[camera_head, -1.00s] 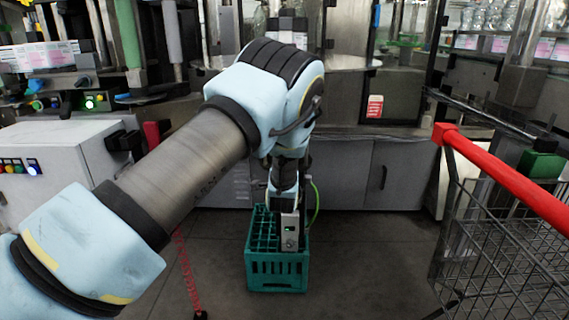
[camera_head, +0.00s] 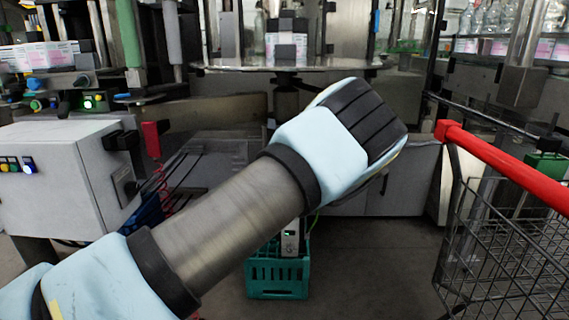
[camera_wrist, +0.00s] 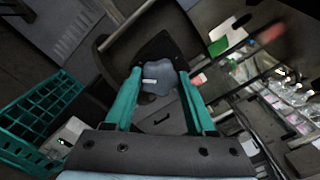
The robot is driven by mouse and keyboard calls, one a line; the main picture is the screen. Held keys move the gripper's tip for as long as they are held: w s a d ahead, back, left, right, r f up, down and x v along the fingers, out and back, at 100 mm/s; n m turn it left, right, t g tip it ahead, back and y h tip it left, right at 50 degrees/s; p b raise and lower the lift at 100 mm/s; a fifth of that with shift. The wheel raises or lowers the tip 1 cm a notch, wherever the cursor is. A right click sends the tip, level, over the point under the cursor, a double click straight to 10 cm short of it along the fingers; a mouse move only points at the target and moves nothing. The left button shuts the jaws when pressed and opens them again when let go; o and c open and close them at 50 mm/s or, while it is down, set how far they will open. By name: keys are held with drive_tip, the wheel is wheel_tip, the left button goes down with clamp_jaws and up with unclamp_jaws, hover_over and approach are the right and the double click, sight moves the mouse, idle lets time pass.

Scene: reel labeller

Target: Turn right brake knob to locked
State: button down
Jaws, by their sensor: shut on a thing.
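In the wrist view a grey, lobed knob (camera_wrist: 160,76) with a short white mark on its face sits in front of a dark plate. I take it as the brake knob; its label and lock positions cannot be read. My gripper (camera_wrist: 160,74) has two teal fingers, one on each side of the knob, and is shut on it. The white mark points toward the left finger. In the head view the knob and my gripper are hidden behind my arm.
A teal crate (camera_head: 277,277) stands on the floor below my arm, with a small grey device (camera_head: 290,240) at it. A red-handled wire cart (camera_head: 510,185) stands at the right. A white control box (camera_head: 60,175) is at the left. Floor between crate and cart is clear.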

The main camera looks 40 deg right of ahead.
drive_tip(key=shift+m+b, duration=0.5)
drive_tip(key=shift+m, duration=1.1)
drive_tip(key=shift+c, duration=1.2)
unclamp_jaws()
drive_tip(key=b+v, duration=0.1)
drive_tip(key=v, duration=1)
